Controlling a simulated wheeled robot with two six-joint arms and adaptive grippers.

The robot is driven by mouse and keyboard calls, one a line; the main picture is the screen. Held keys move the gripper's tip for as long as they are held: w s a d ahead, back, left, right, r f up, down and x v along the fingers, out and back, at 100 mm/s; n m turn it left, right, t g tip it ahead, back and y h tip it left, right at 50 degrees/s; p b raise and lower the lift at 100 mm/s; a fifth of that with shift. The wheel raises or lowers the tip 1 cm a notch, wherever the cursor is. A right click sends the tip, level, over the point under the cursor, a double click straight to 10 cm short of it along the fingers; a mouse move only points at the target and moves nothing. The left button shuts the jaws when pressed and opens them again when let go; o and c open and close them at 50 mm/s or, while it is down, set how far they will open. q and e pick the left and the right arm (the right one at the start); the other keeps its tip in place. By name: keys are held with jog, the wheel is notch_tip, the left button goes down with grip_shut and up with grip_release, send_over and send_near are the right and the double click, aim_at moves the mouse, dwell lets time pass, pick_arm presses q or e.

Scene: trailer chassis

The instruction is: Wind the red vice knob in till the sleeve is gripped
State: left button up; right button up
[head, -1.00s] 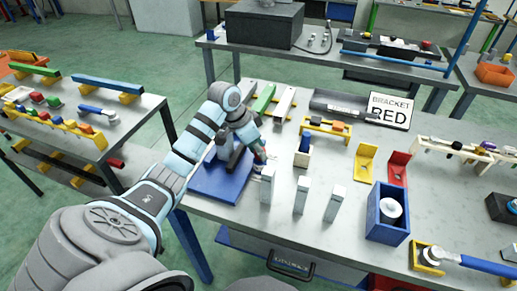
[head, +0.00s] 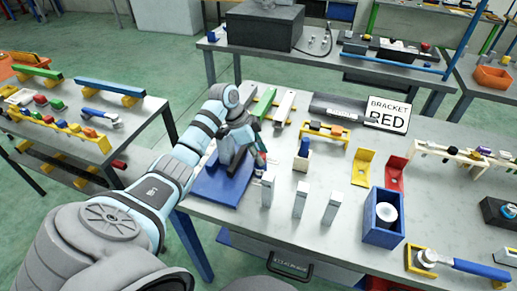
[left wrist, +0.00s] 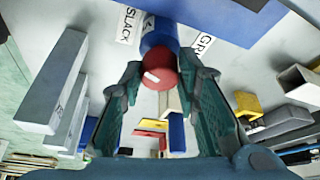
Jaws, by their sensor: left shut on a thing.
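The red vice knob (left wrist: 163,70) shows in the left wrist view, with a pale mark on its face. It sits at the end of a blue cylindrical part (left wrist: 158,32). My left gripper (left wrist: 163,82) is shut on the knob, one finger on each side. In the head view my left gripper (head: 260,165) is over the right side of the blue vice base (head: 215,187), and my arm hides much of the vice. I cannot make out the sleeve or whether the jaws touch it. My right gripper is not in view.
Labels reading "SLACK" (left wrist: 127,24) and apparently "GR..." (left wrist: 203,44) lie beside the knob. Grey upright blocks (head: 300,199) stand close to the right of my gripper. A blue box (head: 383,228) stands further right. A yellow bracket (head: 361,168) and a red one (head: 393,174) lie behind it.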

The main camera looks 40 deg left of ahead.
pick_arm(q)
jog(key=shift+w+m+g, duration=0.15)
jog(key=shift+m+g, duration=0.15)
jog(key=shift+m, duration=0.6)
jog(key=m+g+b, duration=0.1)
jog(key=m, duration=0.1)
jog(key=shift+f+m+h+b, duration=0.1)
jog(key=shift+m+h+b, duration=0.25)
jog(key=shift+m+h, duration=0.05)
jog(key=m+g+b, duration=0.1)
jog(key=m+b, duration=0.2)
jog(key=shift+w+f, duration=0.1)
jog(key=shift+m+g+b, duration=0.8)
jog(key=shift+m+b, duration=0.7)
jog(key=shift+b, duration=0.05)
jog(key=o, duration=1.2)
jog(key=shift+c, duration=0.2)
jog(key=shift+r, duration=0.2)
